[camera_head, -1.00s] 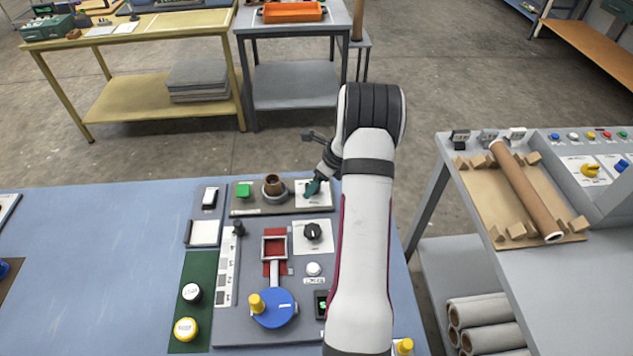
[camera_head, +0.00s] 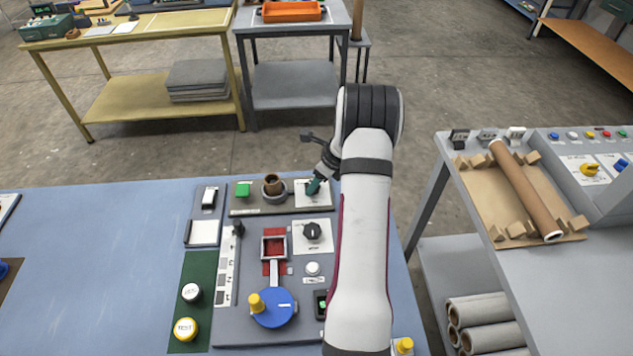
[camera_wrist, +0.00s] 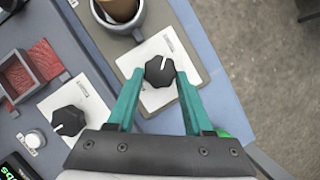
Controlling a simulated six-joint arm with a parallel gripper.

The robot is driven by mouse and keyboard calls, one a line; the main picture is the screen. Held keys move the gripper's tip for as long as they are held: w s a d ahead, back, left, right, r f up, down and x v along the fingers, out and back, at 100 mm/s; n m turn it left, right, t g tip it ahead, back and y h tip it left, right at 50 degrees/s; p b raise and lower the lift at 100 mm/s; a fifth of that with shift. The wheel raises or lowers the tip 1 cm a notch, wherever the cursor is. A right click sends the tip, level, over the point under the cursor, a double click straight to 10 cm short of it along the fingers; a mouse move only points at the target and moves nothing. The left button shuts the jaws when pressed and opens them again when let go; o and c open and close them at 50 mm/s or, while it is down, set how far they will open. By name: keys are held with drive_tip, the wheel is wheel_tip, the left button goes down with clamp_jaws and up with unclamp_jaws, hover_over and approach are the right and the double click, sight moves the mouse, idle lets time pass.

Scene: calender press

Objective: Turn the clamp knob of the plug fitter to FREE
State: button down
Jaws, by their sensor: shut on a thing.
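My gripper (camera_wrist: 159,88) has its two teal fingers on either side of a black knob (camera_wrist: 159,69) with a white pointer line, and it is shut on that knob. The knob sits on a white label plate (camera_wrist: 187,60) on the grey-brown base of the plug fitter; the label's print is too small to read. In the head view my gripper (camera_head: 313,188) is over this plate (camera_head: 313,203), and the knob there is hidden behind the fingers. A grey cup (camera_head: 274,191) holding a brown plug (camera_head: 272,180) stands left of the plate.
A second black knob (camera_head: 312,231) sits on its own white plate nearer the front.

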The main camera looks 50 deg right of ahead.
drive_tip(key=n, duration=0.1)
drive_tip(key=n+y, duration=0.1)
drive_tip(key=n, duration=0.2)
drive_tip(key=shift+d+y, duration=0.25)
drive_tip(key=shift+y, duration=0.05)
drive_tip(key=n, duration=0.1)
drive_tip(key=n+g+y, duration=0.1)
drive_tip(key=n, duration=0.1)
drive_tip(key=shift+w+d+n, duration=0.15)
drive_tip(key=shift+w+n, duration=0.05)
drive_tip(key=shift+n, duration=0.1)
drive_tip(key=n+g, duration=0.1)
drive_tip(key=n, duration=0.2)
drive_tip(key=shift+w+d+y, duration=0.1)
drive_tip(key=shift+w+y, duration=0.05)
drive_tip(key=shift+y, duration=0.25)
drive_tip(key=shift+w+n+g+y, duration=0.15)
drive_tip(key=shift+n+g, duration=0.35)
drive_tip(key=shift+n, duration=0.6)
drive_tip(key=shift+w+n+g+y, duration=0.15)
drive_tip(key=shift+n+g, duration=0.35)
drive_tip(key=shift+n, duration=0.6)
drive_tip(key=shift+c, duration=1.5)
unclamp_jaws()
